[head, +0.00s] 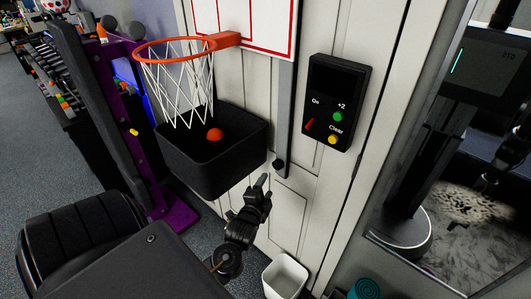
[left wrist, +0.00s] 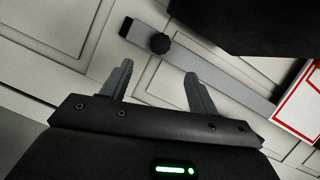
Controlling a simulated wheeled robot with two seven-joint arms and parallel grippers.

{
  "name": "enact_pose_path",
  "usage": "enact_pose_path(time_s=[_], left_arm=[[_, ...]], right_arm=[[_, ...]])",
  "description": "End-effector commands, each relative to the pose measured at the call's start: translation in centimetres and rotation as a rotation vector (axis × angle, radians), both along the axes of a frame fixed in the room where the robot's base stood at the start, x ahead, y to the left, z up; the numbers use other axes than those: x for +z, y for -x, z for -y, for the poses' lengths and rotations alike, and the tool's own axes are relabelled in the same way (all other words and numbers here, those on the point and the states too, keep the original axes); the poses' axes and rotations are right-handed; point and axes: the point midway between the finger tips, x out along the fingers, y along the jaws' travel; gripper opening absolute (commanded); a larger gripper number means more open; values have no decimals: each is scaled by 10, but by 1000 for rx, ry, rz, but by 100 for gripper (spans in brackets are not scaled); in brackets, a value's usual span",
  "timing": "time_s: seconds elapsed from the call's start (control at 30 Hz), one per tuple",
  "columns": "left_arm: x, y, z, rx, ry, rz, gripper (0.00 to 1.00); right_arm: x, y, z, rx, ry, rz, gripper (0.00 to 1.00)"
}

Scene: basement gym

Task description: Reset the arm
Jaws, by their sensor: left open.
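My left gripper (head: 262,185) is in the lower middle of the head view, in front of the white panelled door and just below and right of the black bin. In the left wrist view, the left gripper (left wrist: 157,72) has its two grey fingers spread apart with nothing between them. Behind the fingers are the pale door panels and a grey metal bar (left wrist: 200,66) with a black knob (left wrist: 160,43). My right gripper does not show directly in either view.
A basketball hoop (head: 172,48) hangs above the black bin (head: 225,170), which holds an orange ball (head: 215,134). A button box (head: 336,103) is on the door. A white waste bin (head: 285,277) stands below. A mirror (head: 455,215) is at right.

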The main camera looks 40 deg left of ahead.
Motion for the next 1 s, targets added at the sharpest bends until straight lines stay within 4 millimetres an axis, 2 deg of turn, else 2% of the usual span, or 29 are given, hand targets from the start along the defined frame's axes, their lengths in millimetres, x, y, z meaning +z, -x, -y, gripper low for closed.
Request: enact_pose_path(time_s=[0.33, 0.47, 0.5, 0.57, 0.67, 0.7, 0.77, 0.8, 0.87, 0.9, 0.97, 1.0], left_arm=[[0, 0, 0, 1, 10, 4, 60], [0, -1, 2, 3, 110, 49, 60], [-10, -2, 4, 0, 164, 54, 60], [-44, -3, 8, -4, 262, 27, 60], [-114, 5, 18, 4, 416, -57, 60], [-144, 11, 23, 13, 474, -97, 60], [-189, 25, 30, 33, 556, -160, 60], [-219, 37, 35, 50, 609, -205, 60], [-263, 59, 43, 81, 684, -274, 60], [-291, 76, 49, 106, 732, -322, 60], [-331, 104, 57, 147, 797, -394, 60], [-356, 125, 63, 178, 838, -442, 60]], right_arm=[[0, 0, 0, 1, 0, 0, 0], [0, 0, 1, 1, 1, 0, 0], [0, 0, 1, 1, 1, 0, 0], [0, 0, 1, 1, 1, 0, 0], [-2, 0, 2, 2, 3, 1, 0], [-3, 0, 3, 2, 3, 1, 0], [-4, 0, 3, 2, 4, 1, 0], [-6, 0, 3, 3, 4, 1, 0], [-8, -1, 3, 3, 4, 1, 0], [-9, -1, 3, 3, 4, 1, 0], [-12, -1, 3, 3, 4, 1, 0], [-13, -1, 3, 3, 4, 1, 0]])
